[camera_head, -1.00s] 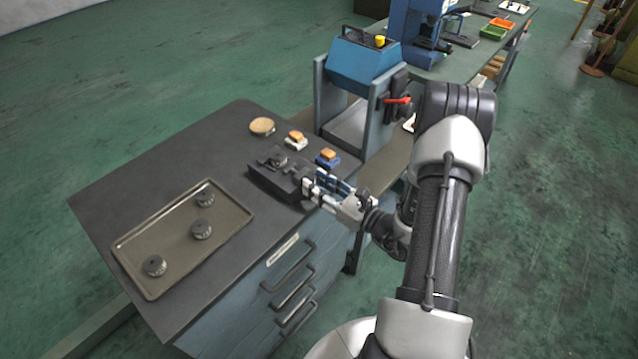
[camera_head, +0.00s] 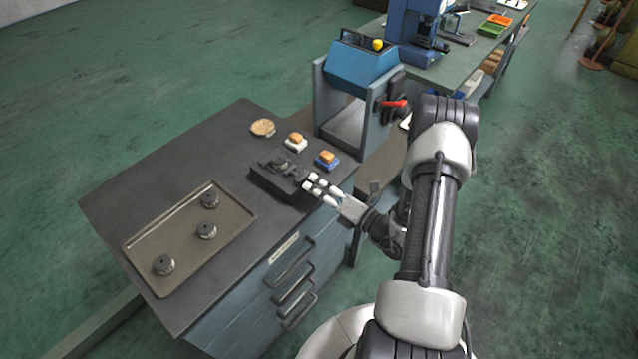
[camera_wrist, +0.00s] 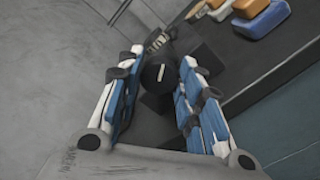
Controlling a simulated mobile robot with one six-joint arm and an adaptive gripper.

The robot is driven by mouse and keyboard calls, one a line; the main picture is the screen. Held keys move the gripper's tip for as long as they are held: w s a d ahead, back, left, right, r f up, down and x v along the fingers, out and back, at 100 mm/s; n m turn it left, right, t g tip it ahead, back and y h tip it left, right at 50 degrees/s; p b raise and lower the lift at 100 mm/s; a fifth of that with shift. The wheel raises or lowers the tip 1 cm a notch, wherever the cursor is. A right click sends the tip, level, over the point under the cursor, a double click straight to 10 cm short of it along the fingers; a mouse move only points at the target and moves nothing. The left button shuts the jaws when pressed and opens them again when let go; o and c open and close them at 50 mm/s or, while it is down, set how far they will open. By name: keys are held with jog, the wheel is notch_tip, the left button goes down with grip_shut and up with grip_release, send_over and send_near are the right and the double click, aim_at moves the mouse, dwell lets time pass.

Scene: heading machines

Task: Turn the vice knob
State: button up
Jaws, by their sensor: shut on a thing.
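The dark vice (camera_head: 268,181) sits near the right edge of the grey bench top. Its black round knob (camera_wrist: 158,76) shows in the wrist view with a pale line mark on its face, between my two fingers. My gripper (camera_head: 311,186) reaches in from the right at the vice's near end. In the head view the fingers hide the knob.
A tray (camera_head: 180,225) with three dark round parts lies on the bench's left. A sponge on a white holder (camera_head: 296,142), another on a blue holder (camera_head: 327,160) and a round tan disc (camera_head: 263,128) lie behind the vice. A blue machine (camera_head: 362,66) stands beyond.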

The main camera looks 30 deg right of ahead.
jog(key=m+p, duration=0.1)
jog(key=m, duration=0.4)
jog(key=shift+f+m+p, duration=0.1)
jog(key=shift+m+p, duration=0.2)
dwell(0.4)
jog(key=o, duration=1)
jog(key=shift+o, duration=0.2)
jog(key=v, duration=1.2)
